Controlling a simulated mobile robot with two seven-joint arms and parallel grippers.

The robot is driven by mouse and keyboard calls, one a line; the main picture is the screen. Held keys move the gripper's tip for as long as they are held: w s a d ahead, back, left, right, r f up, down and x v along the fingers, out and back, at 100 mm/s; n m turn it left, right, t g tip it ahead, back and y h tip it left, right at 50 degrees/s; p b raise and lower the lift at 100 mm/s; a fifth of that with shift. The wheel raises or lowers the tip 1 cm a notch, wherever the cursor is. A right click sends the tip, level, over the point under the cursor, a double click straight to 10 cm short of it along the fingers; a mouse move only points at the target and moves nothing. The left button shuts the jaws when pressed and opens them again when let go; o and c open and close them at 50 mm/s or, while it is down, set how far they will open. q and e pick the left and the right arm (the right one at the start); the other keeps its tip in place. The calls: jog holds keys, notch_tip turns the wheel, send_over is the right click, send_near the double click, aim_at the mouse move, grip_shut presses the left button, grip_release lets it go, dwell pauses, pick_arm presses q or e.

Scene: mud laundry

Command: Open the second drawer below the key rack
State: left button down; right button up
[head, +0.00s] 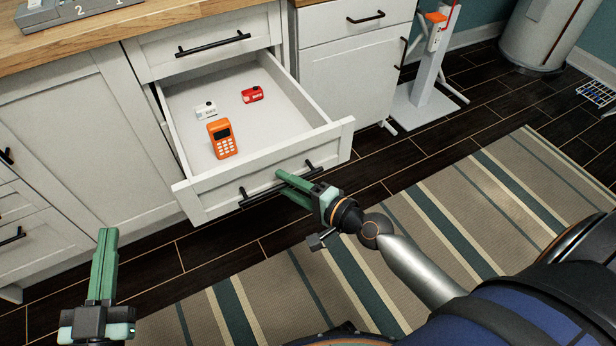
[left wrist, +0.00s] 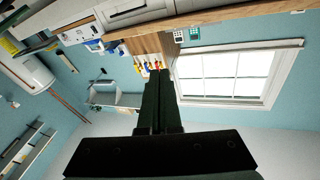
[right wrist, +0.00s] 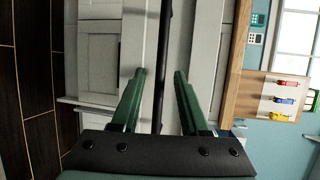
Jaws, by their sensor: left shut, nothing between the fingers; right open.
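A white drawer (head: 268,176) under the counter stands well open, below a shut upper drawer (head: 205,42). Inside lie an orange keypad device (head: 222,139), a small white item (head: 205,111) and a small red item (head: 252,94). My right gripper (head: 285,180) is open at the open drawer's black bar handle (head: 252,197). In the right wrist view the bar (right wrist: 162,60) runs between its fingers (right wrist: 158,75); I cannot tell whether they touch it. My left gripper (head: 108,235) is shut and empty, left of the drawer. The key rack (right wrist: 285,96) holds coloured keys.
A wooden counter (head: 150,20) with a grey numbered block (head: 75,18) runs above. A white stand (head: 430,75) and a white cylinder (head: 545,30) are at the back right. A striped rug (head: 450,220) covers the floor in front.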

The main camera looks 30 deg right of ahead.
pick_arm(q)
jog(key=s+r+m+t+h+b, duration=0.1)
jog(key=s+r+m+h, duration=0.1)
jog(key=r, duration=0.4)
jog(key=s+d+r+m+t+h+b, duration=0.1)
jog(key=s+r+m+t+h, duration=0.1)
jog(key=r, duration=0.4)
jog(key=s+m+h, duration=0.1)
jog(key=h, duration=0.1)
jog(key=shift+s+h, duration=0.2)
jog(key=shift+h, duration=0.2)
pick_arm(e)
jog(key=v, duration=1.1)
jog(key=shift+s+d, duration=0.15)
jog(key=shift+s, duration=0.2)
pick_arm(q)
jog(key=shift+d, duration=0.1)
pick_arm(e)
jog(key=shift+r, duration=0.2)
